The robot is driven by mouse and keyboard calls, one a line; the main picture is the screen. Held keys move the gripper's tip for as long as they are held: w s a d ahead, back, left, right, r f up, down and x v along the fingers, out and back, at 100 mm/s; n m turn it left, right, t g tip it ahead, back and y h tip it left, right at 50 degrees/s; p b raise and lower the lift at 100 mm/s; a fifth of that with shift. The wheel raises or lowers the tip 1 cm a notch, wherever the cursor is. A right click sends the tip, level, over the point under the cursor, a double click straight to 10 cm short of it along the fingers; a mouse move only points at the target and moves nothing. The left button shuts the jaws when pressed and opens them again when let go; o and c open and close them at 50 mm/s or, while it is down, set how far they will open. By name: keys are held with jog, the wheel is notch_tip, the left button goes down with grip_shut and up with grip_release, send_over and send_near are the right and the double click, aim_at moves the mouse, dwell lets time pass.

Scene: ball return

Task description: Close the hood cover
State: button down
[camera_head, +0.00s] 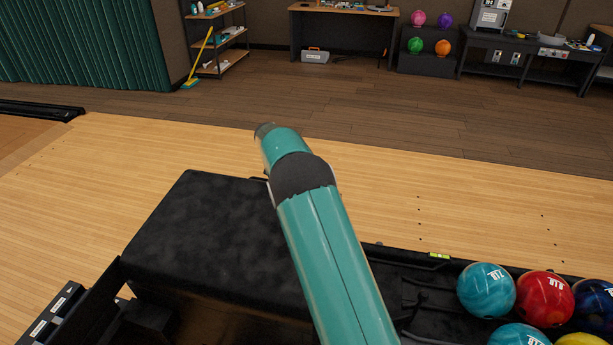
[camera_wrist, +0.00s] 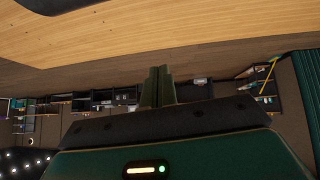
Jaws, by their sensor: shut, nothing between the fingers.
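The hood cover (camera_head: 210,235) is a wide black, scuffed panel on the ball return, left of centre in the head view. A dark, brownish opening (camera_head: 220,318) shows below its near edge. My teal arm crosses in front of its right side and hides part of it. My gripper (camera_wrist: 158,76) shows in the wrist view with its two fingers together and nothing between them. It points toward the far room, and no contact with the hood shows. In the head view the fingers are hidden. The wrist view is upside down; a dark edge at its top cannot be made out.
Several bowling balls, among them a teal ball (camera_head: 486,291) and a red ball (camera_head: 545,298), lie in the rack at the lower right. Wooden lane floor (camera_head: 450,210) beyond the machine is clear. A shelf (camera_head: 218,40), a desk (camera_head: 343,14) and a ball stand (camera_head: 428,62) stand far back.

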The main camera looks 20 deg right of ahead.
jog(key=s+d+t, duration=0.2)
jog(key=s, duration=0.7)
jog(key=x, duration=0.9)
jog(key=shift+w+d, duration=0.15)
jog(key=shift+d, duration=0.15)
notch_tip(320, 180, down, 3)
jog(key=shift+w+a+r, duration=0.1)
jog(key=shift+r, duration=0.15)
jog(key=shift+f, duration=0.65)
